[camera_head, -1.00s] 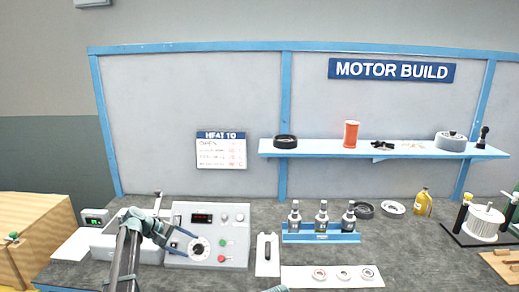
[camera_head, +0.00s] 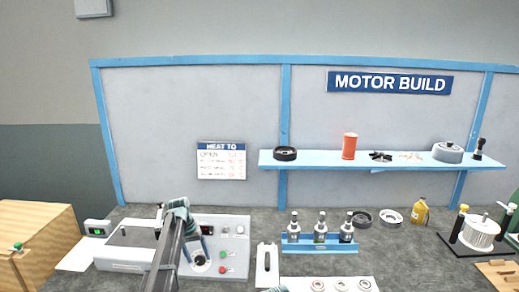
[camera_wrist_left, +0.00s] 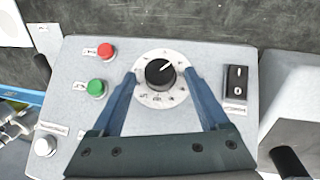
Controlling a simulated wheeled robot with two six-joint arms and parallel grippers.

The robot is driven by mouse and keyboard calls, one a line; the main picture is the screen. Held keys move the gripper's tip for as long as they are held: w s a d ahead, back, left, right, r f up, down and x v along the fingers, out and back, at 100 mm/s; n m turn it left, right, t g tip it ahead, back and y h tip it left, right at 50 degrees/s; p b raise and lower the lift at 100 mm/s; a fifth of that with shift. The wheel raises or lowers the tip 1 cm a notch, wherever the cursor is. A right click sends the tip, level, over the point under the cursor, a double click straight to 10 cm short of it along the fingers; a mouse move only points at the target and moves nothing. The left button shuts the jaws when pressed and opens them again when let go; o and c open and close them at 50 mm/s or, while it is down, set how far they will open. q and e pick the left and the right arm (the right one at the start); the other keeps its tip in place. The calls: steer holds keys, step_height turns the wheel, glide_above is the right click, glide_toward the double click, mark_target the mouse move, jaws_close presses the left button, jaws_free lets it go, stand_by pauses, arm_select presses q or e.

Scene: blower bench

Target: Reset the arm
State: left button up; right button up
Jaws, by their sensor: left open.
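My left gripper (camera_head: 203,249) is over the front of the grey control box (camera_head: 236,262), at its black dial (camera_head: 198,259). In the left wrist view my left gripper (camera_wrist_left: 160,78) is open, with its two blue fingers on either side of the dial knob (camera_wrist_left: 160,73). The knob's white pointer line aims up and right. I cannot tell whether the fingers are at the knob's height. The arm hides the left part of the box and part of its red display (camera_head: 206,230). My right gripper is not in view.
A red button (camera_wrist_left: 106,50), a green button (camera_wrist_left: 97,88) and a black rocker switch (camera_wrist_left: 236,82) sit around the dial. A white plate with a dark slot (camera_head: 267,265) and a blue bottle rack (camera_head: 320,249) stand right.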

arm_select(q)
steer(key=m+y, duration=0.2)
steer(key=shift+d+m+y, duration=0.35)
steer(key=shift+m+y, duration=0.05)
steer(key=shift+s, duration=0.1)
